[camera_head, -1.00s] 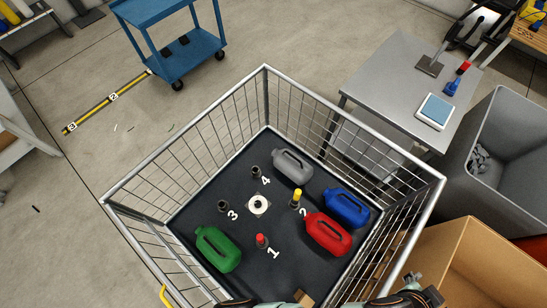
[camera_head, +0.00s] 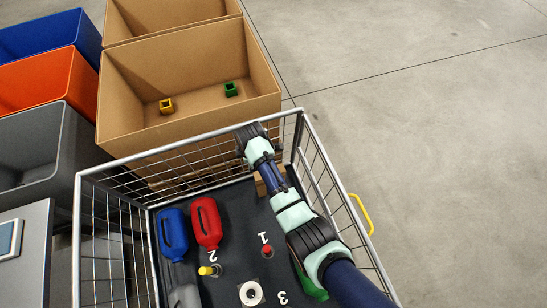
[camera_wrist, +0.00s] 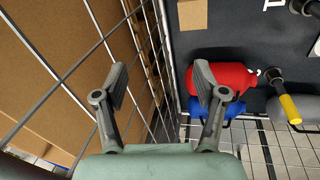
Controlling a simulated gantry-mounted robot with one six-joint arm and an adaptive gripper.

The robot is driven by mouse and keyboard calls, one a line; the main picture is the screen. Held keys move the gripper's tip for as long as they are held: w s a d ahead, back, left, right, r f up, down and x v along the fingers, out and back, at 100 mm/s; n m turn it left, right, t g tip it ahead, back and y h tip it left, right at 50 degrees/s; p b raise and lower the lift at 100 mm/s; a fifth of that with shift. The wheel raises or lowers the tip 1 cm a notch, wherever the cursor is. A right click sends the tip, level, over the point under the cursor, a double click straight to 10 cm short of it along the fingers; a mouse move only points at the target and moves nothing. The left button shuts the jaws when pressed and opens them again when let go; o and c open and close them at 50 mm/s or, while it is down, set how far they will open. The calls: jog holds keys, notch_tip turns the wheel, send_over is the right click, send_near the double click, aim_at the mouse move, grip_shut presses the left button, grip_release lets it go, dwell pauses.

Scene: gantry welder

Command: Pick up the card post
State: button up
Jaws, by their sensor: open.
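A tan, card-coloured block (camera_head: 262,187), which I take to be the card post, stands on the dark floor of the wire cage near its wall, partly hidden by my arm. It also shows in the wrist view as a tan patch (camera_wrist: 192,16) at the top edge, beyond my fingers. My gripper (camera_wrist: 160,82) is open with nothing between its fingers. It is beside the cage's wire wall, apart from the block. In the head view my wrist is near the cage wall, and the fingers cannot be made out.
The wire cage (camera_head: 130,165) is close to my fingers. Inside are a red jug (camera_head: 207,222), a blue jug (camera_head: 172,233), a partly hidden green jug and small posts with red (camera_head: 267,249) and yellow (camera_head: 206,270) tops. A cardboard box (camera_head: 190,128) stands outside the wall.

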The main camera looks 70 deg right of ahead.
jog(key=s+d+f, duration=0.1)
jog(key=s+f, duration=0.1)
jog(key=s, duration=0.1)
jog(key=s+d+f+n+g+y+b, duration=0.1)
jog(key=s+d+f, duration=0.1)
jog(key=f, duration=0.1)
jog(key=s+d+f+g, duration=0.1)
jog(key=s+f, duration=0.1)
jog(key=s, duration=0.1)
jog(key=shift+s+d+f+n+y, duration=0.15)
jog(key=shift+s+d+n+y, duration=0.15)
jog(key=shift+s+n, duration=0.1)
jog(key=shift+w+a+f+b, duration=0.1)
jog(key=shift+f+b, duration=0.2)
jog(key=shift+b, duration=0.05)
notch_tip(320, 180, down, 7)
jog(key=b, duration=0.5)
jog(key=shift+w+b, duration=0.15)
jog(key=shift+b, duration=0.2)
grip_shut()
